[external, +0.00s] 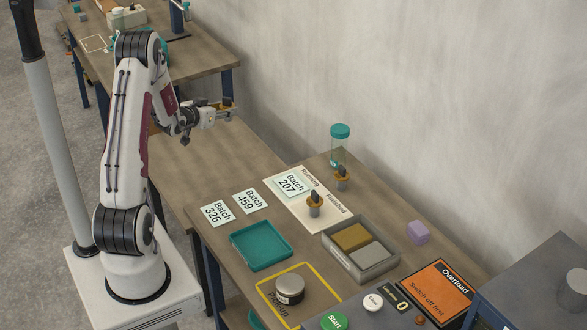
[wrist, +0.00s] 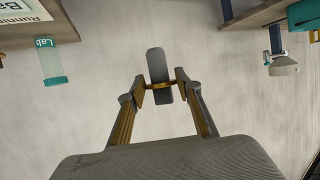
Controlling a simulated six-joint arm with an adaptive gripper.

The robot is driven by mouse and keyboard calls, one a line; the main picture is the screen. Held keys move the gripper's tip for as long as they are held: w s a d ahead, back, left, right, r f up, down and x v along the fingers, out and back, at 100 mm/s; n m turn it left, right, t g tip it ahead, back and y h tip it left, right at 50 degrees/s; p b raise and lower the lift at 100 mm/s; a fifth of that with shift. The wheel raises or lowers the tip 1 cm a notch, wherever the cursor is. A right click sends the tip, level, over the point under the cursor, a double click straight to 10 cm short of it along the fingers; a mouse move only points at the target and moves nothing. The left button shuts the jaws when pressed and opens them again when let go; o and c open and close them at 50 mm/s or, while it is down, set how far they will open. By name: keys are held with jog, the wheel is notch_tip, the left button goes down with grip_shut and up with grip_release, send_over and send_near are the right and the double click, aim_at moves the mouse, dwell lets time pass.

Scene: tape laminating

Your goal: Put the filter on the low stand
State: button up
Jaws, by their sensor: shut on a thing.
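In the wrist view my gripper (wrist: 160,86) is shut on a grey, long, rounded piece (wrist: 156,64) with an orange-brown band between the fingertips. This may be the filter; its far side is hidden. It is clear of any surface. Two short grey posts with orange collars and dark tops, a near one (external: 314,204) and a far one (external: 342,179), stand by the Running/Finished board. I cannot tell which thing is the low stand.
A teal-lidded clear jar (external: 340,146) stands behind the far post and shows in the wrist view (wrist: 52,62). A teal tray (external: 262,262), a grey bin (external: 385,274) with two blocks and a tin (external: 290,289) occupy the front table. The brown middle table is largely clear.

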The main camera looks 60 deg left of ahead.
jog(key=s+a+n+g+y, duration=0.15)
jog(key=s+a, duration=0.45)
jog(key=s, duration=0.6)
notch_tip(320, 180, down, 23)
jog(key=shift+r+t, duration=0.15)
jog(key=shift+t, duration=0.2)
dwell(0.3)
jog(key=shift+f, duration=2.9)
jog(key=shift+f, duration=2.1)
jog(key=shift+f, duration=0.15)
